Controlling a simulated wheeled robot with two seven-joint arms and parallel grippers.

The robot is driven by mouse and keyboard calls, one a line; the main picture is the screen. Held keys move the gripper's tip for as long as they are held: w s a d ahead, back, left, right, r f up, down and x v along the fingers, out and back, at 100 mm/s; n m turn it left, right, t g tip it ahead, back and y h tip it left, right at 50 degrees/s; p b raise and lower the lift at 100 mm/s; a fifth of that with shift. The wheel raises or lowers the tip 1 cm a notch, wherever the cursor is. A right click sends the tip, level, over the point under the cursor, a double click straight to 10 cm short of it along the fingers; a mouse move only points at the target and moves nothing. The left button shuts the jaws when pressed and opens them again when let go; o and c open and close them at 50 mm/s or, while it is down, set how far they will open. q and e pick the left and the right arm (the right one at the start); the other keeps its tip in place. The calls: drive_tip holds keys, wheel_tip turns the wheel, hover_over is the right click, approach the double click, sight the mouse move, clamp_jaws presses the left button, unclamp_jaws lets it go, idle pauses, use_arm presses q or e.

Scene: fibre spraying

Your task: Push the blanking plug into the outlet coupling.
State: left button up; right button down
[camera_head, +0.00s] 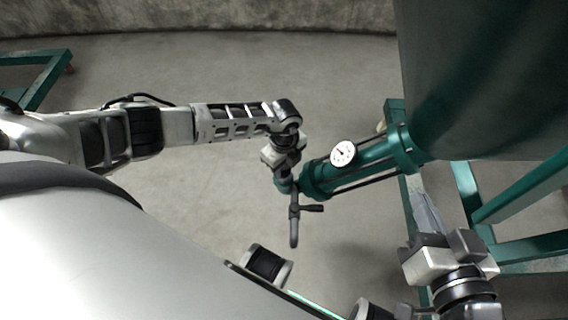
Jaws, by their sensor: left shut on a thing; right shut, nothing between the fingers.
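My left gripper (283,160) is at the near end of the teal pump, pointing down at the outlet end. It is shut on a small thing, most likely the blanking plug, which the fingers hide. My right gripper (426,212) is shut and empty at the lower right, apart from the coupling.
The teal pump body (375,155) with a round white gauge (343,153) runs up right to a large green tank (485,75). The tank's green frame (468,195) stands near my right gripper. The concrete floor (230,70) is open beyond my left arm.

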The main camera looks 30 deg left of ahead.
use_arm(q)
drive_tip(key=shift+f+b, duration=0.4)
drive_tip(key=shift+f, duration=0.3)
use_arm(e)
drive_tip(key=shift+f, duration=0.15)
use_arm(q)
drive_tip(key=o, duration=1.1)
wheel_tip(320, 180, up, 5)
drive_tip(key=p, duration=0.3)
drive_tip(key=shift+r, duration=0.2)
wheel_tip(320, 180, up, 11)
drive_tip(key=p, duration=0.4)
drive_tip(key=shift+f, duration=0.2)
use_arm(e)
drive_tip(key=d+f+g+h, duration=0.1)
drive_tip(key=f+g+h, duration=0.1)
drive_tip(key=shift+s+d+f+g, duration=0.15)
drive_tip(key=shift+d+f+g, duration=0.15)
drive_tip(key=shift+d+f, duration=0.1)
drive_tip(key=shift+r, duration=0.1)
